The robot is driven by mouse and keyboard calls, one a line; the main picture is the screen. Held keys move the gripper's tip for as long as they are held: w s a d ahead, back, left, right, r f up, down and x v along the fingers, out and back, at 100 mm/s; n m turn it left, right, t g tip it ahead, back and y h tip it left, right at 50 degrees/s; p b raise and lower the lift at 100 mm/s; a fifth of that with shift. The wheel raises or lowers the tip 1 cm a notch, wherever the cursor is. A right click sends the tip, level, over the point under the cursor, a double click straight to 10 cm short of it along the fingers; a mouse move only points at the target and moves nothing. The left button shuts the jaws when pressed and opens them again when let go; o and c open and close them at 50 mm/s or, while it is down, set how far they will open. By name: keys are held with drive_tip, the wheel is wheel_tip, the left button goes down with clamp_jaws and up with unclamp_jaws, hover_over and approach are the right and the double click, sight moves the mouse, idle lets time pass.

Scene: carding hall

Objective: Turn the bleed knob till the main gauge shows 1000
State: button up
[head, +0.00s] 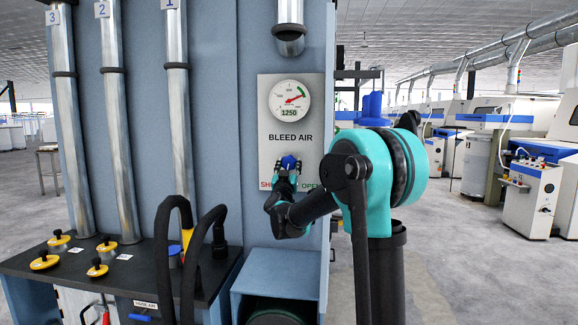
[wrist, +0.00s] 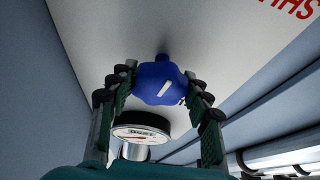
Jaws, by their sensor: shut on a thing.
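The blue bleed knob (head: 289,162) sits on the grey-white BLEED AIR panel (head: 290,120), below the main gauge. In the wrist view the knob (wrist: 160,84) has a white mark and lies between the two fingers. My gripper (head: 288,172) is shut on the knob from the front. It also shows in the wrist view (wrist: 160,92), a finger on each side. The round main gauge (head: 289,98) has a red needle pointing right and slightly up, and its display reads 1250. In the wrist view the gauge (wrist: 141,132) is seen at a slant, its number unreadable.
A black bench (head: 128,268) with yellow knobs stands at the lower left, with black hoses (head: 176,240) rising from it. Metal pipes (head: 118,130) run up the blue cabinet. A pipe end (head: 290,42) hangs above the gauge. Open floor lies to the right.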

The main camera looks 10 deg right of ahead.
drive_tip(key=shift+m, duration=0.4)
drive_tip(key=m+h, duration=0.1)
drive_tip(key=m, duration=0.1)
drive_tip(key=m+g+h, duration=0.1)
drive_tip(key=m, duration=0.2)
drive_tip(key=shift+a+h, duration=0.1)
drive_tip(key=shift+h, duration=0.3)
drive_tip(key=m+g+h, duration=0.1)
drive_tip(key=m, duration=0.2)
drive_tip(key=m+g+h, duration=0.1)
drive_tip(key=m, duration=0.2)
drive_tip(key=shift+m, duration=0.3)
drive_tip(key=m+g, duration=0.1)
drive_tip(key=m, duration=0.1)
drive_tip(key=m+g+h, duration=0.1)
drive_tip(key=m, duration=0.2)
drive_tip(key=shift+r+g, duration=0.1)
drive_tip(key=shift+g, duration=0.2)
drive_tip(key=m+g, duration=0.1)
drive_tip(key=m, duration=0.3)
drive_tip(key=shift+y, duration=0.3)
drive_tip(key=m+g+y, duration=0.1)
drive_tip(key=m, duration=0.2)
drive_tip(key=m+g+y, duration=0.1)
drive_tip(key=m, duration=0.2)
drive_tip(key=shift+r, duration=0.1)
drive_tip(key=m+y, duration=0.2)
drive_tip(key=m, duration=0.3)
drive_tip(key=shift+y, duration=0.4)
